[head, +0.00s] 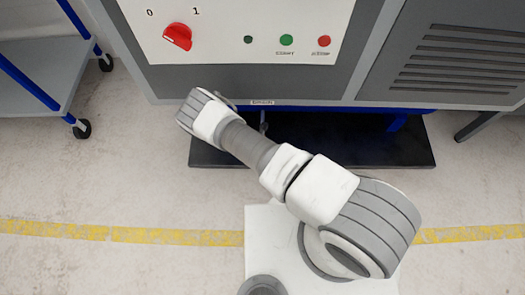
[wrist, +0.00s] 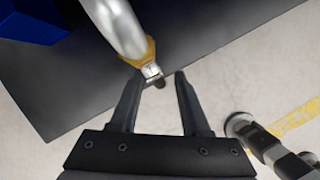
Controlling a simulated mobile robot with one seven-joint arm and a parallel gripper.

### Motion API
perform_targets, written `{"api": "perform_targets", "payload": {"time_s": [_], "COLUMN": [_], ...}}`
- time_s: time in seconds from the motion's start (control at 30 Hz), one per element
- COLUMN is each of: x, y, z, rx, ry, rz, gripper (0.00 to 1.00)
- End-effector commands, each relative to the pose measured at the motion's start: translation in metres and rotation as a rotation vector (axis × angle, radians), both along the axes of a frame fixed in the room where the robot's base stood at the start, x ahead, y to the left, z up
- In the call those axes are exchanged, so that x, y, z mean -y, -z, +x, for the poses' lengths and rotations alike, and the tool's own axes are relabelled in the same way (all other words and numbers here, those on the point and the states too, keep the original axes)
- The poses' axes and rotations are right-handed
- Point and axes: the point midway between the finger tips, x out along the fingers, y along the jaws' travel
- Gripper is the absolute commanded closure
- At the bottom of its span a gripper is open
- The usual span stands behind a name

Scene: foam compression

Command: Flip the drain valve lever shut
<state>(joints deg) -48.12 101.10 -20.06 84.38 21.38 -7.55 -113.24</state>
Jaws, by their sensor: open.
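The drain valve shows in the wrist view as a silver pipe (wrist: 117,24) with a brass-yellow collar (wrist: 150,50). A small metal piece with a dark tip (wrist: 158,83), perhaps the lever's end, sticks out below the collar. My gripper (wrist: 158,76) is open, with one black finger on each side of that piece. I see no clear contact. In the head view a small grey pipe (head: 263,121) hangs under a label on the machine's lower edge, beside my arm. My gripper is mostly hidden behind my wrist there, and the lever's position cannot be told.
The machine's panel (head: 235,58) holds a red knob (head: 177,36) and several buttons. A dark plinth (head: 350,145) lies under the machine. A cart (head: 45,75) with blue legs stands at the left. The floor before the machine, with a yellow line (head: 160,236), is clear.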

Motion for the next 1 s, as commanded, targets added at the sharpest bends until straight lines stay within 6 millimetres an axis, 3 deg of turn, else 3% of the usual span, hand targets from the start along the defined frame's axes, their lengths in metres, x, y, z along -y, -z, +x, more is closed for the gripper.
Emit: {"api": "perform_targets", "payload": {"time_s": [0.3, 0.57, 1.0], "x": [0.0006, 0.0005, 0.0004], "y": [0.002, 0.002, 0.0019], "z": [0.001, 0.0009, 0.0008], "rx": [0.0, 0.0, 0.0], "ry": [0.0, 0.0, 0.0], "rz": [0.0, 0.0, 0.0], "gripper": [0.53, 1.0, 1.0]}}
